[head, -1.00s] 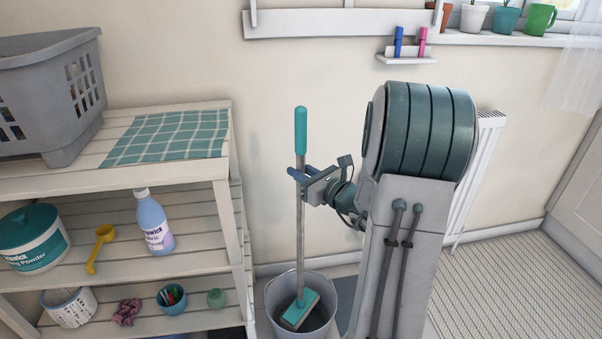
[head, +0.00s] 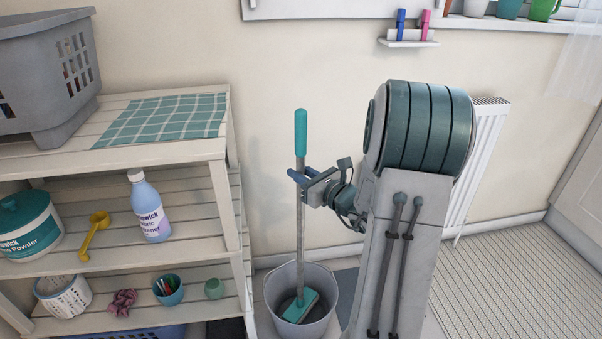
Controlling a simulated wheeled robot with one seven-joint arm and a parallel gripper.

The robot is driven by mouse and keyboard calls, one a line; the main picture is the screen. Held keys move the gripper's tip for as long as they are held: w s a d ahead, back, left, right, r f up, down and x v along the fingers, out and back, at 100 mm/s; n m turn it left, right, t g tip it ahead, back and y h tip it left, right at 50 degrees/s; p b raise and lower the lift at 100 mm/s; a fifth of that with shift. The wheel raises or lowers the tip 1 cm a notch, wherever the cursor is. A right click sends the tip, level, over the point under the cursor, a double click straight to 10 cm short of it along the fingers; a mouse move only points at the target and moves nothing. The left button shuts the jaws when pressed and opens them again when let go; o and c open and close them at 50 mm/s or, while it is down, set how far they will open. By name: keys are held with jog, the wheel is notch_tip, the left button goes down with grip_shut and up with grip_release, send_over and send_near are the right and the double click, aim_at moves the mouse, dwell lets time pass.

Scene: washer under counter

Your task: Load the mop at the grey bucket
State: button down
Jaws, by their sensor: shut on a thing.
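The mop has a teal grip (head: 300,131), a grey pole (head: 300,225) and a flat teal head (head: 299,306). It stands upright, with its head inside the grey bucket (head: 334,291) on the floor. My gripper (head: 298,175) is shut on the pole, a little below the teal grip. The bucket's floor is partly hidden by the mop head, and I cannot tell whether the head touches it. My arm covers the area right of the pole.
A white slatted shelf unit (head: 224,197) stands close left of the bucket, holding a laundry basket (head: 28,85), a checked cloth (head: 163,120) and a blue bottle (head: 150,208). A radiator (head: 484,150) is on the wall at right. A ribbed mat (head: 503,275) lies on open floor.

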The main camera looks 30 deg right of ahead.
aim_at(304, 153)
jog(key=shift+f+b, duration=0.5)
dwell(1.8)
jog(key=shift+r, duration=0.1)
jog(key=shift+r+p, duration=2.7)
jog(key=shift+r, duration=0.9)
